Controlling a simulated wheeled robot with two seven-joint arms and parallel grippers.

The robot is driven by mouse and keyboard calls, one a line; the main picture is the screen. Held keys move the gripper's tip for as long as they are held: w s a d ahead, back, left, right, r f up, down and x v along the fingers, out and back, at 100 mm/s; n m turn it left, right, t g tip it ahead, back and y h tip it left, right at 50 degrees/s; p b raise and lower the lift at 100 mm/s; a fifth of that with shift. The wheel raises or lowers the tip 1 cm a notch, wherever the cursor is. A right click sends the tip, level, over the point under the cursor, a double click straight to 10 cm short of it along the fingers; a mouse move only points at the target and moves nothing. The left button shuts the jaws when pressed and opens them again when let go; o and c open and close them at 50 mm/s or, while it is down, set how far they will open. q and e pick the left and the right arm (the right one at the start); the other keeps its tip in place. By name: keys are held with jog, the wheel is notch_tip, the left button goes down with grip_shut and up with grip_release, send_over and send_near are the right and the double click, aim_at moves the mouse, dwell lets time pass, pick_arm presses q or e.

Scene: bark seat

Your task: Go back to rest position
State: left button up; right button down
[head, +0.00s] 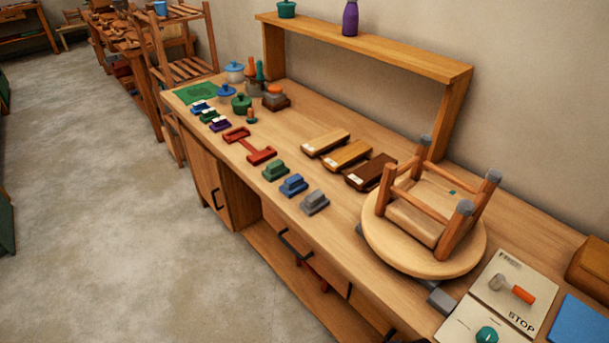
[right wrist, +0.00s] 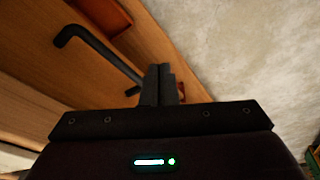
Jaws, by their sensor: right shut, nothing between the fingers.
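My right gripper (right wrist: 161,84) shows in the right wrist view with its two dark fingers together and nothing between them. It is close to a wooden cabinet front (right wrist: 100,75) with a black bar handle (right wrist: 100,52); I cannot tell whether it touches the handle. My left gripper is in neither view. In the head view, a wooden stool (head: 440,196) lies upside down on the workbench (head: 250,180), its round seat down and its legs up with grey caps on the ends.
A card marked STOP (head: 515,290) is at the right. A raised shelf (head: 370,48) stands behind. The concrete floor (head: 110,200) at left is clear.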

jog(key=s+d+f+g+b, duration=0.1)
jog(key=s+f, duration=0.3)
jog(key=f, duration=0.7)
jog(key=s+f, duration=0.4)
jog(key=f, duration=0.6)
jog(key=s+d+f+b, duration=0.1)
jog(key=s+d+f, duration=0.2)
jog(key=s+f, duration=0.8)
jog(key=s, duration=0.4)
jog(key=shift+f+g, duration=0.4)
jog(key=shift+s, duration=0.2)
